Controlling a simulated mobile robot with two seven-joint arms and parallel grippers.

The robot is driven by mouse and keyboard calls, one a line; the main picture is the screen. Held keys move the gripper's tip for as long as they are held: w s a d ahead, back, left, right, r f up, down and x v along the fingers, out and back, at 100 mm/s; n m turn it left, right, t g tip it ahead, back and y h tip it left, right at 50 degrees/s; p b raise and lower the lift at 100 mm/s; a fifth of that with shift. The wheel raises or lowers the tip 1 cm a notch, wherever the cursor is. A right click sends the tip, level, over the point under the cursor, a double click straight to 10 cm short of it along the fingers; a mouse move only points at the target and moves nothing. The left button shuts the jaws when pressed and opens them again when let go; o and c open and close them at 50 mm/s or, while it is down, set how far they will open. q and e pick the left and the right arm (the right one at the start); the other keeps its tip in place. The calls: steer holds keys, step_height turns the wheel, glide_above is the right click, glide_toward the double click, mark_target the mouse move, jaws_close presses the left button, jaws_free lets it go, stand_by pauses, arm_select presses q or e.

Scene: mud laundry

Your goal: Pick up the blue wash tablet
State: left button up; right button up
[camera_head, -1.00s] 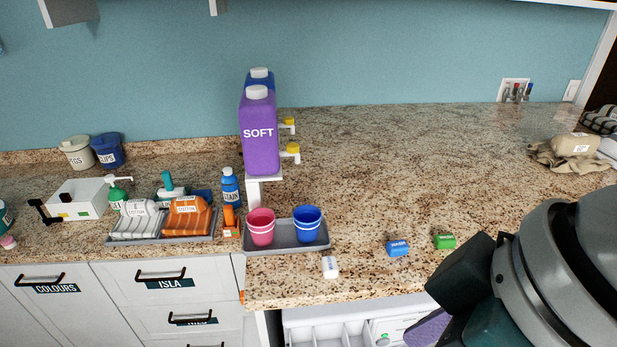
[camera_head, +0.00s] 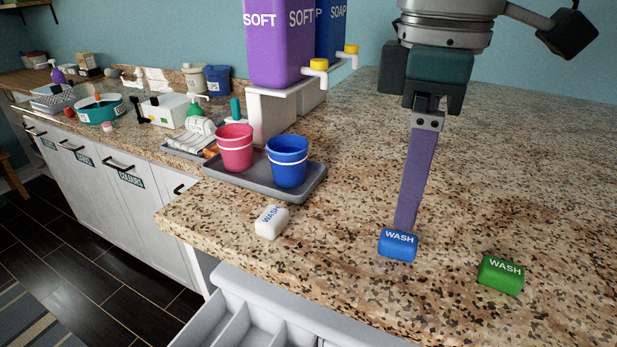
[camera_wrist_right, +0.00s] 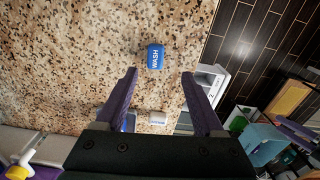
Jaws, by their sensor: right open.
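The blue wash tablet (camera_head: 398,246) lies on the speckled counter near its front edge, between a white tablet (camera_head: 271,222) and a green wash tablet (camera_head: 501,274). My right gripper (camera_head: 405,224) points down, its purple finger ending at the tablet's back edge in the head view; one finger hides the other there. In the right wrist view the gripper (camera_wrist_right: 160,75) is open and empty, with the blue tablet (camera_wrist_right: 155,57) just beyond the gap between its fingertips. I cannot tell whether a finger touches it. My left gripper is not in view.
A grey tray (camera_head: 312,190) holds a pink cup (camera_head: 235,150) and a blue cup (camera_head: 287,163) left of the tablets. A purple SOFT dispenser (camera_head: 277,45) stands behind on a white stand. An open white drawer (camera_head: 250,320) sits below the counter edge. The counter to the right is clear.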

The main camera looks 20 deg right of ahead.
mark_target(390, 235)
steer(key=f, duration=0.4)
steer(key=w+f+p, duration=0.1)
steer(key=f, duration=0.2)
steer(key=shift+w, duration=0.1)
steer(key=shift+c, duration=0.2)
jaws_close()
